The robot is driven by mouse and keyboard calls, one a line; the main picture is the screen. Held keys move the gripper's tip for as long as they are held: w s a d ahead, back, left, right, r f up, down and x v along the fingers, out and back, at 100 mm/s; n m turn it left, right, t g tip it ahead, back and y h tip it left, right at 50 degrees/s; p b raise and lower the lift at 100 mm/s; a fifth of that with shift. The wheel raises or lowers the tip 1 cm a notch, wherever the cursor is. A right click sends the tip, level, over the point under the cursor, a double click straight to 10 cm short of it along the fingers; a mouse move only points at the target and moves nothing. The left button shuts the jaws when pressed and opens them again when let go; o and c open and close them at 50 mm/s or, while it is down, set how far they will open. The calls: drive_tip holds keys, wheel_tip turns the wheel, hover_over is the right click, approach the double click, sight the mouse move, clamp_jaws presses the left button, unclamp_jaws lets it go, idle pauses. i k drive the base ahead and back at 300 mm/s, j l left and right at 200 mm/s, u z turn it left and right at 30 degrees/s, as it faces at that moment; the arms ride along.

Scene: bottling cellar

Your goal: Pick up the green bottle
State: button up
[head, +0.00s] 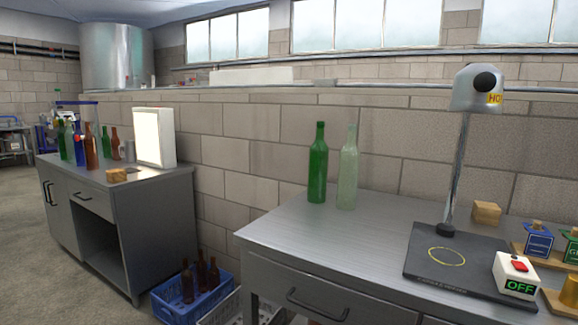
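A green bottle (318,165) stands upright at the back left part of the near metal table (330,235). A pale, clear-greenish bottle (348,168) stands upright close to its right. More green bottles stand on the far left cabinet, one at its left end (62,140) and one farther along it (114,139). My gripper does not show in the head view.
A lamp-like stand (477,92) rises from a black base plate (455,262) on the near table. A white box with a red button (515,275) reads OFF. Blue crate (172,305) holds brown bottles on the floor. A lit white panel (153,137) stands on the far cabinet (170,190).

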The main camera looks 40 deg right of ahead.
sight(319, 151)
drive_tip(key=i+u, duration=0.2)
drive_tip(key=i, duration=0.65)
drive_tip(key=i+l+u, duration=0.1)
drive_tip(key=i+u, duration=0.15)
drive_tip(key=i, duration=0.6)
drive_tip(key=i+z, duration=0.4)
drive_tip(key=i+j+z, duration=0.15)
drive_tip(key=i+z, duration=0.25)
drive_tip(key=i+l+z, duration=0.1)
drive_tip(key=i+z, duration=0.15)
drive_tip(key=z, duration=0.2)
drive_tip(key=i+z, duration=0.2)
drive_tip(key=z, duration=0.25)
drive_tip(key=i+z, duration=0.25)
drive_tip(key=z, duration=0.2)
drive_tip(key=i+j+z, duration=0.2)
drive_tip(key=z, duration=0.25)
